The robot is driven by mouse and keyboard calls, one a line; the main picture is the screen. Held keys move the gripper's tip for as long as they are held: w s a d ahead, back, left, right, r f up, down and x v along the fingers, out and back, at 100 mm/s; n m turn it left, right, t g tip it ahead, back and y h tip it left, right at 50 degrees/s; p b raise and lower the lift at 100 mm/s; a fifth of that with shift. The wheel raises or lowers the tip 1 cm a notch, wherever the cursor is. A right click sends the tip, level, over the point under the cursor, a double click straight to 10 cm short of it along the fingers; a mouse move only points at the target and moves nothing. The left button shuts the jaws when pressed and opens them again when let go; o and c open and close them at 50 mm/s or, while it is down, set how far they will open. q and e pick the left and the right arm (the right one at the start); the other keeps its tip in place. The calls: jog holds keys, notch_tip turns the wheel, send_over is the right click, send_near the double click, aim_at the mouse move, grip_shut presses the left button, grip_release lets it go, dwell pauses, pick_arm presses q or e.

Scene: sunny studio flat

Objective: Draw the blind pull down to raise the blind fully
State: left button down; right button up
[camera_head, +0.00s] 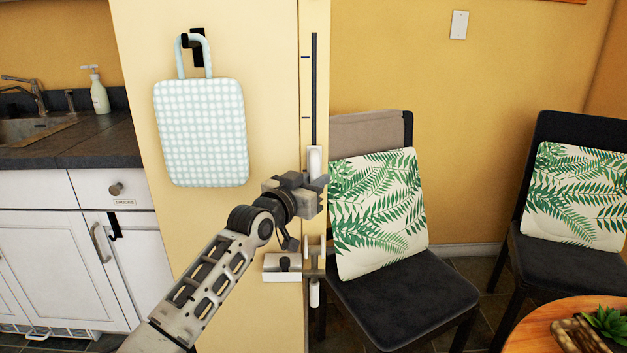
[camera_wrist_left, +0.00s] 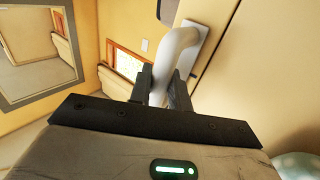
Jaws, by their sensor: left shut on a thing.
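The blind pull is a white handle (camera_head: 314,160) at the lower part of a dark upright track (camera_head: 315,80) on the edge of the cream panel. The track has small tick marks beside it. My left gripper (camera_head: 316,190) is at the handle and shut on it. In the left wrist view the white curved handle (camera_wrist_left: 180,45) rises between the two dark fingers (camera_wrist_left: 160,90), and its far end meets a pale plate. The gripper hides part of the handle in the head view. The blind itself is not visible. My right gripper is not in view.
A pale fitting with a dark knob (camera_head: 283,268) sits just below my gripper on the panel edge. A checked bag (camera_head: 200,133) hangs on the panel to the left. A chair with a leaf-print cushion (camera_head: 378,213) stands close on the right. A round table (camera_head: 540,325) is at lower right.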

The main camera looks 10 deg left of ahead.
pick_arm(q)
jog(key=c, duration=1.4)
grip_release()
jog(key=shift+d+f, duration=0.1)
jog(key=shift+f, duration=0.25)
jog(key=shift+o, duration=0.2)
jog(key=shift+r, duration=0.1)
jog(key=p+v, duration=0.1)
jog(key=v, duration=1.5)
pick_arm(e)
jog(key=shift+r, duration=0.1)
pick_arm(q)
jog(key=shift+d, duration=0.1)
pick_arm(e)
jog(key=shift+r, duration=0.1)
